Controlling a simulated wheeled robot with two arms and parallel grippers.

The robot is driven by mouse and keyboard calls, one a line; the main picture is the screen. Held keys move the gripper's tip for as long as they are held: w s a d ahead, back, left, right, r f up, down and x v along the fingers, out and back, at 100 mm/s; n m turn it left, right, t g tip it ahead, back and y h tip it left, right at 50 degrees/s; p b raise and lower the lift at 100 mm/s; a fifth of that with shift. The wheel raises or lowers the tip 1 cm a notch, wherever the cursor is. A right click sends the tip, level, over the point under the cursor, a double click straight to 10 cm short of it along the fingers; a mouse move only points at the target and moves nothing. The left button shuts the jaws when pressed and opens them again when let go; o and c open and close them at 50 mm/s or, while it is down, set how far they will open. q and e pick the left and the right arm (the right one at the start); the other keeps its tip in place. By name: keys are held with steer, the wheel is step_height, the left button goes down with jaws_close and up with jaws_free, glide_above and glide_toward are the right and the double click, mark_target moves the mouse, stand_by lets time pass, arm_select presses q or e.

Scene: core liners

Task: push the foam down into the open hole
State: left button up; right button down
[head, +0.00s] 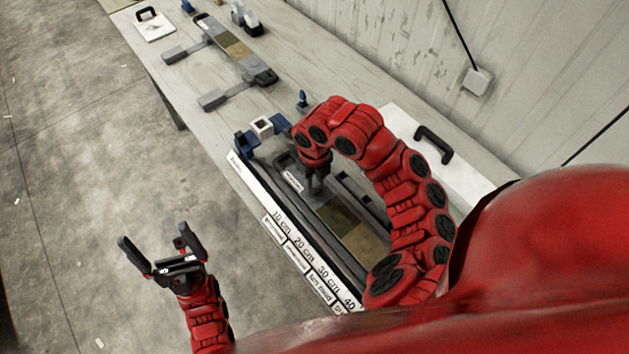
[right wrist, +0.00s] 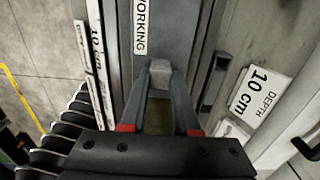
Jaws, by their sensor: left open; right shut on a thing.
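My right gripper (head: 316,186) points down over the core liner on the table. In the right wrist view its fingers (right wrist: 160,85) close on a small light grey block (right wrist: 159,70), which looks like the foam. The block sits at the grey liner (right wrist: 150,55) surface, just below the WORKING label (right wrist: 140,25). The fingers and block cover the spot beneath, so the hole's opening and the block's depth in it cannot be told. Greenish-brown core (head: 345,222) shows in the liner near the gripper. My left gripper (head: 154,236) is open and empty, over the floor beside the table.
A white depth scale (head: 290,240) runs along the table's front edge. A white board with a black handle (head: 433,146) lies behind my right arm. Blue clamps and a white hollow block (head: 262,126) stand at the liner's far end. Another core section (head: 236,46) lies farther off.

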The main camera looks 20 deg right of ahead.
steer(key=c, duration=0.6)
jaws_free()
steer(key=shift+o, duration=0.2)
steer(key=shift+r+p, duration=1.05)
steer(key=shift+r, duration=0.75)
step_height(320, 180, up, 4)
steer(key=p, duration=0.3)
steer(key=shift+f, duration=0.2)
steer(key=shift+f, duration=0.1)
